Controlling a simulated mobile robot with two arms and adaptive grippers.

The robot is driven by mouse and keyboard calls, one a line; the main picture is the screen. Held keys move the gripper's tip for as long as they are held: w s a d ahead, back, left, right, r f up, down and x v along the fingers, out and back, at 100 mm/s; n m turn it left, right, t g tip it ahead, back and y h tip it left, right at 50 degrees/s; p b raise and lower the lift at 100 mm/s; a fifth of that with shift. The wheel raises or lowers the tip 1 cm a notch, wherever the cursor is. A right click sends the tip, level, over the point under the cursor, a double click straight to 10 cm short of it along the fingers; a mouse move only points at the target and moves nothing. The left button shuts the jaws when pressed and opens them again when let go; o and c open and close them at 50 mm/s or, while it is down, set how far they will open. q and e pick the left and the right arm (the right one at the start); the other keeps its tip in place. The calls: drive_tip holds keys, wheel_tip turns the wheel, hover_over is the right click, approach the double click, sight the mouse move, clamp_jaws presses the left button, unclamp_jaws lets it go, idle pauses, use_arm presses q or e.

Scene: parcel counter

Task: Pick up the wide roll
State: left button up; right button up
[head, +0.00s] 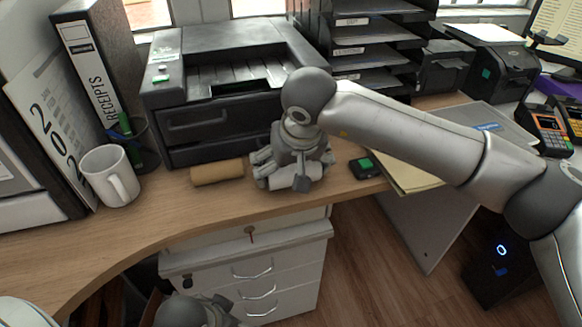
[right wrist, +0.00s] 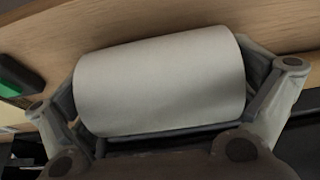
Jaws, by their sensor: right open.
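A wide whitish roll (right wrist: 160,82) lies on its side on the wooden counter and fills the middle of the right wrist view. My right gripper (right wrist: 172,88) is open around it, one finger by each end of the roll. In the head view my right gripper (head: 281,177) is low at the counter's front edge, in front of the printer, and hides most of the roll. Whether the fingers touch the roll I cannot tell. My left gripper (head: 200,312) is low at the bottom edge, below counter height; its fingers are not clear.
A brown roll (head: 217,173) lies just left of my right gripper. A black-and-green box (head: 365,167) lies to its right. The black printer (head: 215,90) stands behind. A white mug (head: 110,177) and a pen cup (head: 143,150) stand at left. Drawers (head: 250,270) are below.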

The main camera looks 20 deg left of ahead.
drive_tip(key=shift+r, duration=0.15)
drive_tip(key=c, duration=0.9)
drive_tip(key=shift+c, duration=0.2)
drive_tip(key=shift+r, duration=0.4)
wheel_tip(320, 180, up, 2)
drive_tip(key=shift+w+r+p, duration=0.1)
drive_tip(key=shift+r+p, duration=0.1)
drive_tip(key=shift+p, duration=0.1)
use_arm(q)
drive_tip(key=p+x, duration=0.1)
drive_tip(key=x, duration=0.3)
drive_tip(key=shift+d+f, duration=0.1)
drive_tip(key=shift+f, duration=0.1)
use_arm(e)
drive_tip(key=s+d+r, duration=0.8)
drive_tip(key=d+r, duration=0.1)
drive_tip(key=d, duration=0.2)
drive_tip(key=shift+d+r, duration=0.4)
drive_tip(key=shift+w, duration=0.1)
